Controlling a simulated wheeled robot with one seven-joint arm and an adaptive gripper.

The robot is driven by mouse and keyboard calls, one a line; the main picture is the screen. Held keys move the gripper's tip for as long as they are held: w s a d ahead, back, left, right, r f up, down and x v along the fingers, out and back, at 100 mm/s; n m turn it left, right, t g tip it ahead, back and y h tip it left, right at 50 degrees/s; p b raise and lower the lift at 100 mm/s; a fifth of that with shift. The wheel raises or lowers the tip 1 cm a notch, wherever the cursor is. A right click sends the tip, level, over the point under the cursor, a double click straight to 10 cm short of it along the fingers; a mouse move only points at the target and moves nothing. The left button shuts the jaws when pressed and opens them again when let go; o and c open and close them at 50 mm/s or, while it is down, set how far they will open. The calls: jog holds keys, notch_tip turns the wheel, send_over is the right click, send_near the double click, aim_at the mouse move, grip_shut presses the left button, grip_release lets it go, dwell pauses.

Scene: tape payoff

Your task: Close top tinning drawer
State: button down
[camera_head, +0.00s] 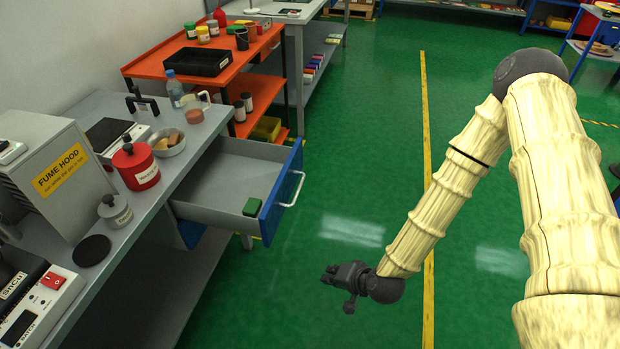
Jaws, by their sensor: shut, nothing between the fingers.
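The drawer (225,182) under the grey bench is pulled out over the aisle. It has grey inner walls, a blue front panel (281,192) and a pale bar handle (293,188) on its outer face. My gripper (334,279) is shut and empty. It hangs over the green floor, nearer the camera and to the right of the drawer front, apart from the handle. My arm reaches in from the right.
The grey bench (205,128) carries a fume hood (62,178), a red pot (136,167), a bowl (167,145) and a bottle (175,90). An orange cart (222,70) stands behind the drawer. The green floor right of the drawer is clear, with a yellow line (425,120).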

jog(key=w+d+r+m+t+y+b, duration=0.1)
jog(key=w+d+r+m+t+b, duration=0.2)
jog(key=w, duration=0.5)
jog(key=w+r+m+t+b, duration=0.2)
jog(key=w+r+t+b, duration=0.25)
jog(key=w, duration=0.35)
jog(key=w+d+r+m+t+y+b, duration=0.15)
jog(key=w+r+b, duration=0.25)
jog(key=w, duration=0.4)
send_near(302, 155)
jog(key=w+d, duration=0.2)
jog(key=shift+t, duration=0.4)
jog(key=shift+w+a+f, duration=0.1)
jog(key=shift+w+a, duration=0.25)
jog(key=shift+a, duration=0.3)
jog(key=shift+w+a+f, duration=0.15)
jog(key=shift+w+a, duration=0.2)
jog(key=shift+a, duration=0.35)
jog(key=shift+w+a+f, duration=0.1)
jog(key=shift+w+a, duration=0.25)
jog(key=shift+a, duration=0.3)
